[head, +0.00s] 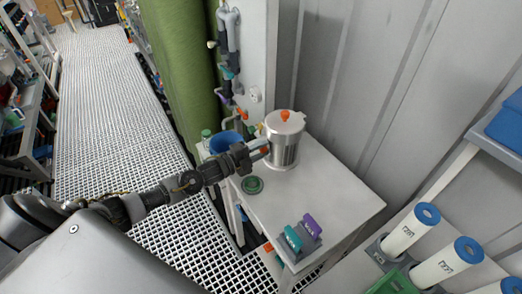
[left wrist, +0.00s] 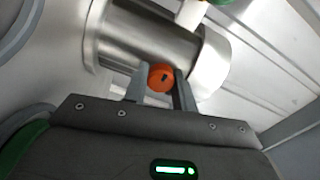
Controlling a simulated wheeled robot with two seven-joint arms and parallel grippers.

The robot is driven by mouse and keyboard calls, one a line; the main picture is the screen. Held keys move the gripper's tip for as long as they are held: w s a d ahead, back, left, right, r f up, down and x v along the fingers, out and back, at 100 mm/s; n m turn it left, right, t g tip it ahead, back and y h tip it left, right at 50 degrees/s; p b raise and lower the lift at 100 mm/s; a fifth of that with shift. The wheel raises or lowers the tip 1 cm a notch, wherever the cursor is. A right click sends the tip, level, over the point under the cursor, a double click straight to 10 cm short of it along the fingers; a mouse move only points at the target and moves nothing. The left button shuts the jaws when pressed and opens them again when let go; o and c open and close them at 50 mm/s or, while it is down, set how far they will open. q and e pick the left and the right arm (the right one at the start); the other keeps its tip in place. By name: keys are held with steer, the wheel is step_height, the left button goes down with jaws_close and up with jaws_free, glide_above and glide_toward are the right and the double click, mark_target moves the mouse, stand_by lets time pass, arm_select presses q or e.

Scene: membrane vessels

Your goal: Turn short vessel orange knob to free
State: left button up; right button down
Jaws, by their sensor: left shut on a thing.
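The short vessel (head: 286,152) is a shiny steel cylinder on a white table, with an orange knob on its lid (head: 285,115). Another orange knob (head: 265,150) sits low on its left side, and it also shows in the left wrist view (left wrist: 161,77). My left gripper (head: 262,152) reaches in from the left to the vessel's side. In the left wrist view its two fingers (left wrist: 161,90) are on either side of this orange side knob, shut on it. The steel body (left wrist: 150,45) lies just beyond. My right gripper is not in view.
A blue container (head: 226,141) and a green round object (head: 252,185) are near the table's left edge. Teal and purple items (head: 302,232) sit at its front. The white tabletop (head: 335,190) is clear to the right. A grey wall stands behind.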

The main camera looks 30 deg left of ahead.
arm_select(q)
steer(key=o, duration=1)
steer(key=b+v, duration=0.3)
steer(key=v, duration=0.6)
steer(key=shift+s+a+f, duration=0.1)
steer(key=shift+a+f, duration=0.05)
steer(key=shift+s+a, duration=0.35)
steer(key=shift+s, duration=0.3)
